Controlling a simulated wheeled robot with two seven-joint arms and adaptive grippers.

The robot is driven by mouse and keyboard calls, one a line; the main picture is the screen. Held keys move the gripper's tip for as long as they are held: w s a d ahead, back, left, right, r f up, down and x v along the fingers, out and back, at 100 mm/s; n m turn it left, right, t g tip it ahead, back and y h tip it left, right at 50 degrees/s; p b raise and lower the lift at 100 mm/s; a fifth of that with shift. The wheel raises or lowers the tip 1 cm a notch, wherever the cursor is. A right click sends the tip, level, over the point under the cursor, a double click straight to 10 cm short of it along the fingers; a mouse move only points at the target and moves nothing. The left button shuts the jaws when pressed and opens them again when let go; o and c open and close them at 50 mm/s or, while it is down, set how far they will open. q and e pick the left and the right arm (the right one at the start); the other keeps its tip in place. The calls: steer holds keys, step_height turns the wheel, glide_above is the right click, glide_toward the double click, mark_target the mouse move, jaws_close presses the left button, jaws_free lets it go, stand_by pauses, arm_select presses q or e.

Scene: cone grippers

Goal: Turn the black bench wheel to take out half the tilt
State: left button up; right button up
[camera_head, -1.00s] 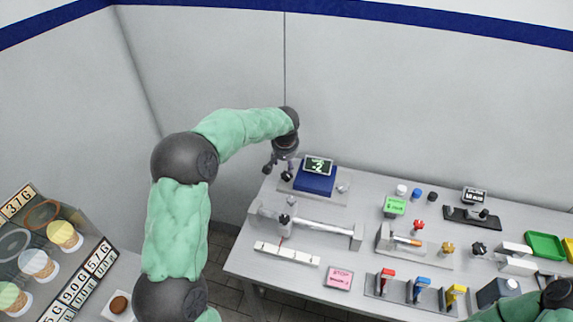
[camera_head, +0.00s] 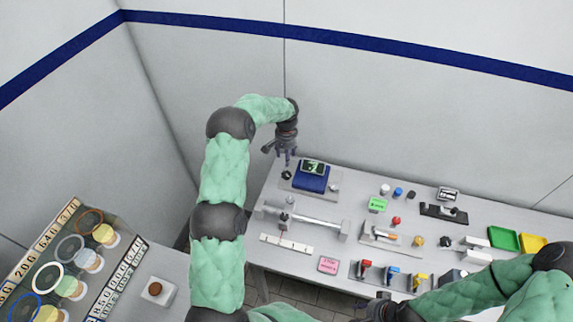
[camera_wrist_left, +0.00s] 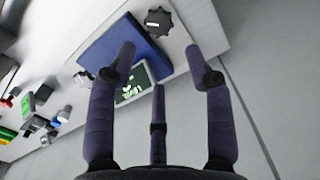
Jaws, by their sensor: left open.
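The black bench wheel (camera_head: 286,175) is a small dark lobed knob at the left of the blue tilt platform (camera_head: 311,184). It also shows at the top of the left wrist view (camera_wrist_left: 160,20), beyond the fingertips. A small dark display (camera_head: 313,167) with green marks sits at the platform's back; I cannot read it. A paler knob (camera_head: 335,188) is at the platform's right. My left gripper (camera_head: 279,154) is open and empty, above and behind the wheel, apart from it. In the left wrist view its spread fingers (camera_wrist_left: 159,62) overlap the platform and display. My right gripper (camera_head: 378,307) is low in the head view, its fingers unclear.
A metal rail (camera_head: 312,222) and a white bar (camera_head: 287,244) lie in front of the platform. Coloured clamps (camera_head: 392,275), a green tray (camera_head: 503,239) and a yellow tray (camera_head: 533,244) are further right. Walls stand close behind the bench.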

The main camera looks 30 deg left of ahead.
mark_target(286, 174)
arm_select(q)
step_height(286, 174, down, 11)
steer(key=shift+r+p, duration=0.1)
steer(key=shift+p, duration=0.3)
stand_by(0.4)
